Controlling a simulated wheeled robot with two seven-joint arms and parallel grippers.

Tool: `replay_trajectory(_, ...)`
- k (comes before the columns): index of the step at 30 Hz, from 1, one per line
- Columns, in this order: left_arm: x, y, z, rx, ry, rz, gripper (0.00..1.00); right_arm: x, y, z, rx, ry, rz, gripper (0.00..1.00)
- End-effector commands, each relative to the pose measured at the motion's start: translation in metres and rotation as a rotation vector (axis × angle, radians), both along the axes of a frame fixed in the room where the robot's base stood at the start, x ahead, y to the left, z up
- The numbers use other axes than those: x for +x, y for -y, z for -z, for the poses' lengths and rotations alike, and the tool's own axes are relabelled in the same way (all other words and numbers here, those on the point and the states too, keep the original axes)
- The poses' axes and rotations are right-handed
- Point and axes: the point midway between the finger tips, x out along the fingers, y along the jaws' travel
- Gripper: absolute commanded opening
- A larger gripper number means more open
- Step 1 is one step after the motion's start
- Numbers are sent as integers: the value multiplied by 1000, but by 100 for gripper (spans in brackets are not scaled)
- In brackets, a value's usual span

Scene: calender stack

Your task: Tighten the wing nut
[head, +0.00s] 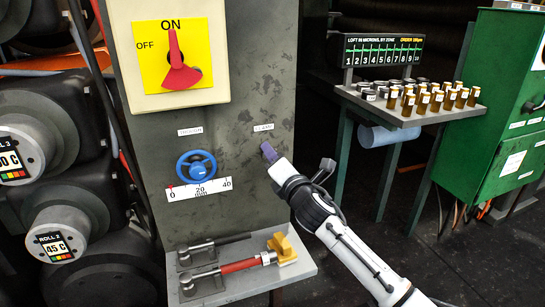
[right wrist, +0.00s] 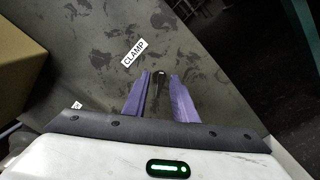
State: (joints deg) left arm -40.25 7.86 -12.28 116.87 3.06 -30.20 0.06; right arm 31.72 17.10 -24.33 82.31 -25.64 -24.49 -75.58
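My right gripper (head: 268,153) is at the grey machine panel, just below the CLAMP label. In the right wrist view its two purple fingers (right wrist: 160,92) stand a narrow gap apart, with a small dark part between them, just below the label. This dark part looks like the wing nut (right wrist: 159,80). In the head view the wing nut is hidden behind the gripper. Its turn angle cannot be told. My left gripper is not in view.
A blue handwheel (head: 196,168) with a 0 to 40 mm scale is left of the gripper. A red ON/OFF switch (head: 176,62) is above. A shelf (head: 225,290) below holds tools, one red-handled with a yellow end. A table (head: 407,112) with several small bottles stands at right.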

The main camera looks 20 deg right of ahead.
Motion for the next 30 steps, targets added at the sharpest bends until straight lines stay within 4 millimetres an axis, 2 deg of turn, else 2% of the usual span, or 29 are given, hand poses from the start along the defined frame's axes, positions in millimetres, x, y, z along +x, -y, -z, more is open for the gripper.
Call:
replay_trajectory(8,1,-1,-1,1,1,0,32,2,0,0,1,0,0,25)
replay_trajectory(13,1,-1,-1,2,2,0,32,2,0,0,1,0,0,0)
replay_trajectory(23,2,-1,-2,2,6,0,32,2,0,0,18,-1,1,0)
replay_trajectory(30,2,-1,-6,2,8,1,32,2,1,0,120,-6,1,0)
